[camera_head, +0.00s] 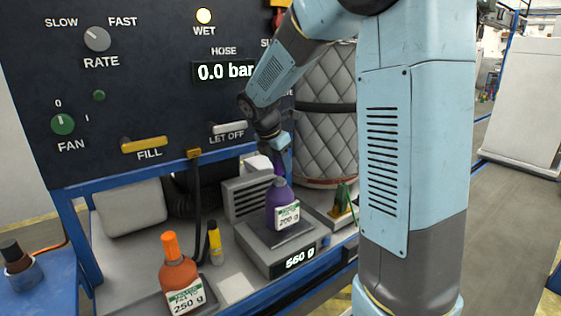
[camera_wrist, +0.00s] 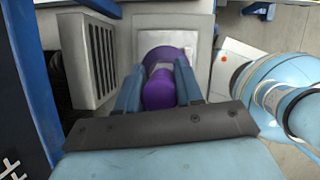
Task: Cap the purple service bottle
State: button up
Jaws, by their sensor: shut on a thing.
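The purple service bottle (camera_head: 281,196) stands upright on the scale (camera_head: 275,262), its label reading 200 g. My gripper (camera_head: 277,158) is directly above the bottle, pointing down. In the wrist view the gripper's two blue fingers (camera_wrist: 158,90) are shut on the purple cap (camera_wrist: 158,96). The purple bottle (camera_wrist: 166,54) shows just beyond the cap. In the head view the cap (camera_head: 279,167) is over the bottle's neck; I cannot tell whether it is seated on it.
The scale display reads 560 g. An orange-capped bottle (camera_head: 180,276) labelled 250 g stands at the front left, with a yellow marker-like object (camera_head: 214,243) beside it. A grey vented box (camera_head: 247,195) is behind the scale. The dark control panel (camera_head: 150,90) rises behind.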

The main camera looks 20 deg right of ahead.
jog(key=shift+f, duration=1.1)
jog(key=o, duration=1.1)
jog(key=v, duration=1.3)
jog(key=shift+a+r, duration=0.25)
jog(key=shift+r, duration=0.05)
jog(key=shift+s, duration=0.1)
jog(key=s+d+f+m+t+y, duration=0.1)
jog(key=s+d+m+y, duration=0.1)
jog(key=s+m, duration=0.9)
jog(key=s+d+f+m+t+y, duration=0.1)
jog(key=s+d+m+t, duration=0.1)
jog(key=s+m, duration=1)
jog(key=s, duration=0.3)
jog(key=shift+m+t+y, duration=0.3)
jog(key=shift+y, duration=0.1)
